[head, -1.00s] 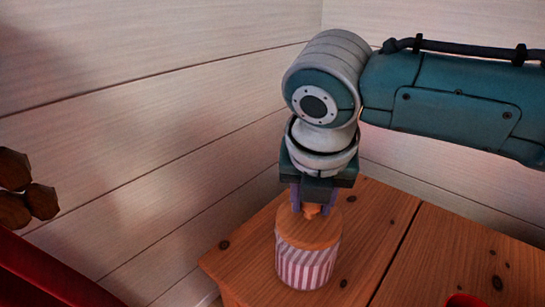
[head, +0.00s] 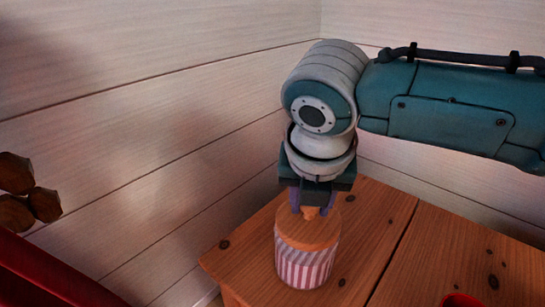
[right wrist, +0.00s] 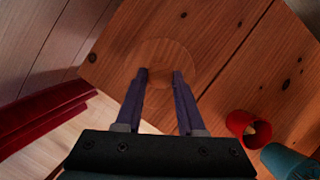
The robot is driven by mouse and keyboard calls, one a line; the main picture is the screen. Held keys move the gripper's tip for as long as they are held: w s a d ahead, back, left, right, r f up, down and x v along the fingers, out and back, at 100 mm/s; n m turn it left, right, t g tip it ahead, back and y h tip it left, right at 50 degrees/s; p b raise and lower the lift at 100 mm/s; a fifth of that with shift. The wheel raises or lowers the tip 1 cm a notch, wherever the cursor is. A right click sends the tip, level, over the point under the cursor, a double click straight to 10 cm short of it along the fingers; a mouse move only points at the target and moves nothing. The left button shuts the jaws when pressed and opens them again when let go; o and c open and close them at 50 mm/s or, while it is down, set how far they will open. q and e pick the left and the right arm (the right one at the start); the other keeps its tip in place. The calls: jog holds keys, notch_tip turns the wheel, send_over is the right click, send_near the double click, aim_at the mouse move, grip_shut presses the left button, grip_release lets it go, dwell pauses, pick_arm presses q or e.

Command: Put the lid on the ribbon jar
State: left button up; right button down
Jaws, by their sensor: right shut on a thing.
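The ribbon jar (head: 305,270) has pink and white slanted stripes and stands upright near the left corner of the wooden top. The round wooden lid (head: 308,235) sits level over its mouth in the head view; I cannot tell a gap between them. My right gripper (head: 312,210) points down and is shut on the lid's small knob. In the right wrist view, the lid (right wrist: 165,55) lies under the fingertips of my right gripper (right wrist: 161,76) and hides the jar. My left gripper is not in view.
The wooden top (head: 450,240) has free room right of the jar. A red cup (right wrist: 248,128) and a teal thing (right wrist: 290,162) stand on it. Pale plank walls (head: 180,120) rise behind. A red edge (head: 45,275) and brown rounded pieces (head: 30,195) are at left.

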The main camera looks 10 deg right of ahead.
dwell(0.3)
jog(key=c, duration=0.6)
grip_release()
jog(key=o, duration=0.6)
jog(key=shift+r, duration=0.1)
notch_tip(320, 180, up, 7)
jog(key=p, duration=0.8)
